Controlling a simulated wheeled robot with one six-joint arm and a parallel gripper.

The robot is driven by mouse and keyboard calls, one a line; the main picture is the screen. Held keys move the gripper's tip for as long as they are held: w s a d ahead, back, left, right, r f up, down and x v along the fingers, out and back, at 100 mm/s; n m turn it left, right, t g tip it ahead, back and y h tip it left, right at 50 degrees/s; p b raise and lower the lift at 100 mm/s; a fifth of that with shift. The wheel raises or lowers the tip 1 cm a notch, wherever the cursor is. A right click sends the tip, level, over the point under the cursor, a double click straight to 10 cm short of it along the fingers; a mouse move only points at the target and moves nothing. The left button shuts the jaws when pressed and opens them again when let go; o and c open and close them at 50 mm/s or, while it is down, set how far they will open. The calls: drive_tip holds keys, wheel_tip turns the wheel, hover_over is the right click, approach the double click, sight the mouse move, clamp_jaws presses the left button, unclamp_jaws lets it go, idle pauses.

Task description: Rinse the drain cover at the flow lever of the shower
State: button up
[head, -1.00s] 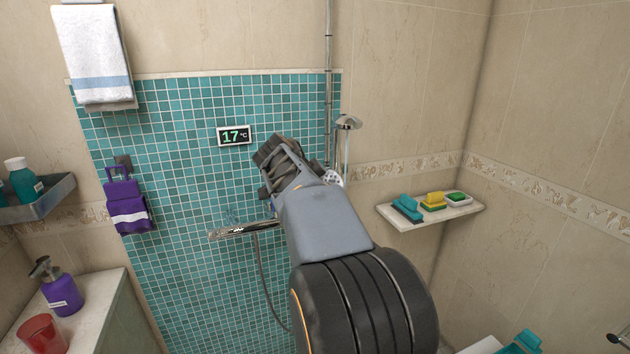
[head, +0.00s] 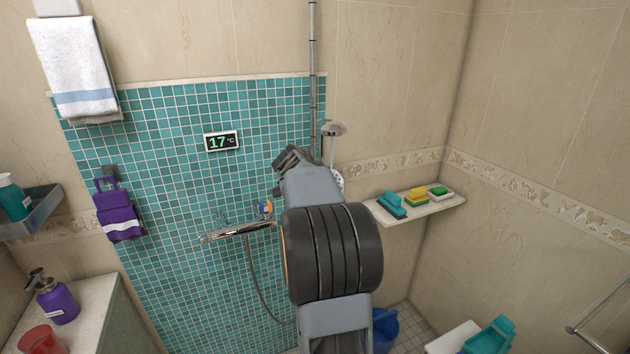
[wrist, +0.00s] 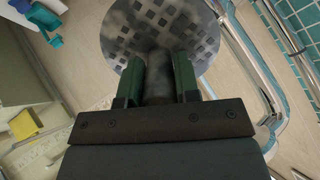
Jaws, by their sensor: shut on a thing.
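My gripper (head: 292,158) is raised in front of the teal tiled wall, just left of the shower pipe. In the wrist view, my gripper (wrist: 160,85) is shut on a dark stem at the drain cover (wrist: 160,30), a round grey plate with square holes. The plate reaches past the fingertips, and its far edge is cut off by the frame. The shower's mixer bar (head: 238,231) is on the wall, below and left of my gripper. The flow lever (head: 265,208), small with orange and blue parts, shows at its right end beside my arm. My arm hides part of the shower there.
A shelf with sponges (head: 418,198) is at right. A hose (head: 255,280) hangs below the mixer.

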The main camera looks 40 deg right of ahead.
drive_tip(key=shift+w+d+f, duration=0.1)
drive_tip(key=shift+d, duration=0.35)
drive_tip(key=shift+w+d+f, duration=0.1)
drive_tip(key=shift+d, duration=0.35)
drive_tip(key=shift+w+d+f+b, duration=0.1)
drive_tip(key=shift+w+d+b, duration=0.1)
drive_tip(key=shift+d, duration=0.45)
drive_tip(key=shift+w+d+f+b, duration=0.1)
drive_tip(key=shift+w+d+b, duration=0.05)
drive_tip(key=shift+d, duration=0.5)
